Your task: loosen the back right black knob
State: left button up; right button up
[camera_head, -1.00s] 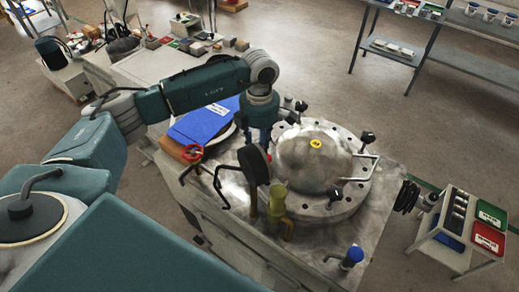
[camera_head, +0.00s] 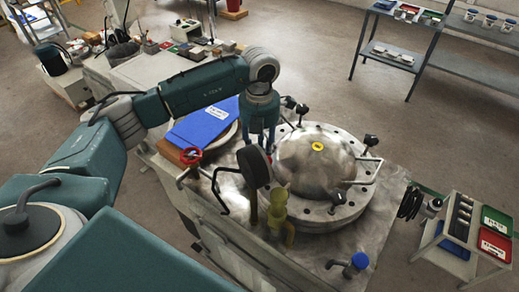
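A round steel vessel with a domed lid (camera_head: 305,165) and a yellow spot on top sits on the metal bench. My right gripper is out of view.
A small cart with red and green bins (camera_head: 495,244) stands right.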

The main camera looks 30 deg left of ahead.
pick_arm(q)
jog(key=shift+w+r, duration=0.1)
dwell(0.4)
jog(key=o, duration=1.2)
jog(key=shift+c, duration=0.2)
notch_tip(320, 180, up, 12)
